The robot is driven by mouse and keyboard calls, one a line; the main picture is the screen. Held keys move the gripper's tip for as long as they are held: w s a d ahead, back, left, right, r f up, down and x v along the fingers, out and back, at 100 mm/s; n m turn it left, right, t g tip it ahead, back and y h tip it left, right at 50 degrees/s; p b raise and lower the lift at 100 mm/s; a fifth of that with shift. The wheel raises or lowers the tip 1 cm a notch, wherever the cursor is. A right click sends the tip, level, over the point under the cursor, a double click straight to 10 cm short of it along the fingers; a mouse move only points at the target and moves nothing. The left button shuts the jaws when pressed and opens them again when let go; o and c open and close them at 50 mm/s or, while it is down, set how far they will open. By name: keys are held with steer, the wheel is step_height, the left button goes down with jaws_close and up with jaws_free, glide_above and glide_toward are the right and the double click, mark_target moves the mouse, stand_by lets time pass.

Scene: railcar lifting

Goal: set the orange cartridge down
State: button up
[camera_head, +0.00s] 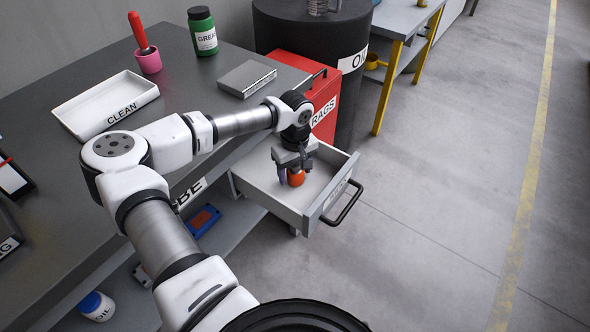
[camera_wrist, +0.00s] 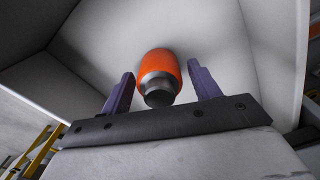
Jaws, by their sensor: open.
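The orange cartridge (camera_wrist: 159,70) has a rounded orange body and a grey metal end. It is in the open white drawer (camera_head: 330,196), near the drawer floor. In the wrist view it lies between the two purple fingers of my gripper (camera_wrist: 160,88), with a gap on each side. In the head view the cartridge (camera_head: 296,178) shows just below my gripper (camera_head: 290,176), partly hidden by it. My gripper is open, reaching down inside the drawer. I cannot tell its exact height above the drawer floor.
The drawer's front has a dark handle (camera_head: 343,204). A red RAGS box (camera_head: 321,100) and a black drum (camera_head: 312,42) stand behind the drawer. The grey workbench (camera_head: 177,92) holds a white CLEAN tray (camera_head: 136,88), a grey block (camera_head: 247,77) and a green bottle (camera_head: 202,31). Free floor lies right.

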step_height(320, 180, up, 12)
steer(key=shift+r+b, duration=0.1)
steer(key=shift+b, duration=0.85)
steer(key=shift+c, duration=0.4)
